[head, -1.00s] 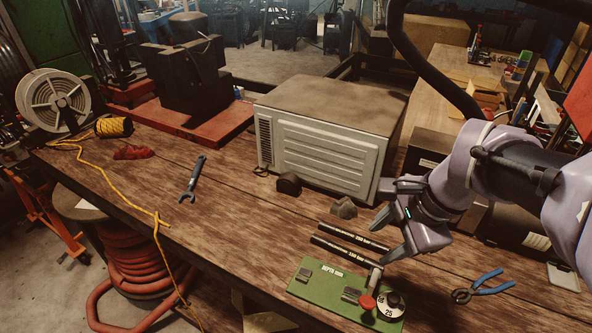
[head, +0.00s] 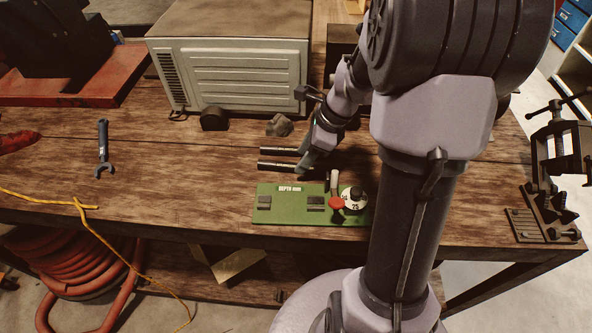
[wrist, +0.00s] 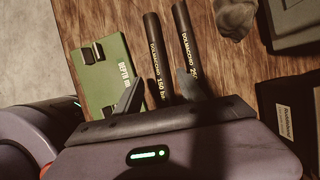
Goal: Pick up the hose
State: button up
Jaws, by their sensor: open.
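Two short black hoses lie side by side on the wooden bench. In the wrist view the left hose (wrist: 155,60) is marked 150 ba, its label partly cut off; the right hose (wrist: 186,45) shows a label starting with 2. The head view shows their left ends, the far hose (head: 278,150) and the near hose (head: 276,166). My gripper (wrist: 160,92) is open and empty. In the wrist view the 150 hose runs between its fingers, and the right finger overlaps the 250-side hose. In the head view my gripper (head: 308,162) covers the hoses' right ends. I cannot tell its height above them.
A green depth board (head: 285,214) with a red knob (head: 337,203) and dial (head: 353,199) lies just in front of the hoses. A grey metal box (head: 235,75) stands behind. A wrench (head: 103,150) lies left; a vise-like tool (head: 558,165) stands right. The bench between wrench and hoses is clear.

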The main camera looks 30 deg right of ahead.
jog(key=x, duration=0.1)
jog(key=b+x, duration=0.1)
jog(key=x, duration=0.1)
jog(key=shift+w+d+f, duration=0.1)
jog(key=shift+f, duration=0.25)
jog(key=shift+r, duration=0.15)
grip_shut()
jog(key=shift+r, duration=0.1)
